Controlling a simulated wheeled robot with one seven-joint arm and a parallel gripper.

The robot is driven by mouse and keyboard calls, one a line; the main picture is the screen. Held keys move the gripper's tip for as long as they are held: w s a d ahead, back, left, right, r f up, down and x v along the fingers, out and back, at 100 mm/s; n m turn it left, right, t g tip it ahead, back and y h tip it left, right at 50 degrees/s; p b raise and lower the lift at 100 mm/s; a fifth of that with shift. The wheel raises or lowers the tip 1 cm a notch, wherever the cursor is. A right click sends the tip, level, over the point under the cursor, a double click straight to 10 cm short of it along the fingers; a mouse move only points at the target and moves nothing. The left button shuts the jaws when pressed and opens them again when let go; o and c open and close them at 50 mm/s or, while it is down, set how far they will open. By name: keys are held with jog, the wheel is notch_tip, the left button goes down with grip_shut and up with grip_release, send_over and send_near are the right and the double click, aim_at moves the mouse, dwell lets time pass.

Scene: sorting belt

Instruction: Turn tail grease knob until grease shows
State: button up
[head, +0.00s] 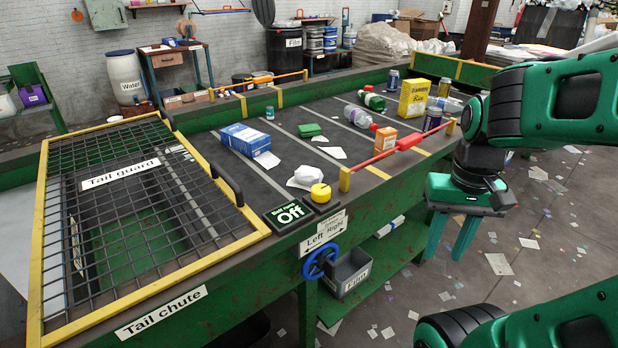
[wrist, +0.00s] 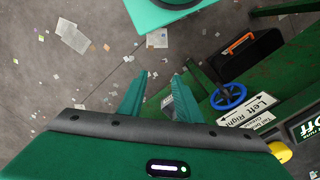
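The handwheel also shows in the wrist view (wrist: 228,96), right of the fingers. My gripper (head: 450,238) hangs in the air right of the belt frame, pointing down. In the wrist view its fingers (wrist: 160,77) are apart with nothing between them. It is clear of the handwheel.
A yellow button (head: 320,193) and a sign (head: 289,213) reading Off stand on the frame's corner. A grey bin (head: 347,272) sits on the lower shelf. The tail guard (head: 120,174) covers the chute at left. Boxes and bottles lie on the belt (head: 290,140). Scraps litter the floor.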

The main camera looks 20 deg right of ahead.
jog(key=shift+w+d, duration=0.1)
jog(key=shift+d, duration=0.2)
jog(key=o, duration=0.4)
jog(key=shift+r, duration=0.1)
jog(key=shift+o, duration=0.9)
jog(key=w+r, duration=0.1)
jog(key=r+n, duration=0.1)
jog(key=w+r+n, duration=0.1)
jog(key=shift+w+a, duration=0.25)
jog(key=shift+w, duration=0.05)
jog(key=n, duration=1.7)
send_near(321, 188)
notch_tip(321, 188, down, 9)
jog(key=shift+s+f, duration=0.1)
jog(key=shift+c, duration=0.2)
jog(key=c, duration=1)
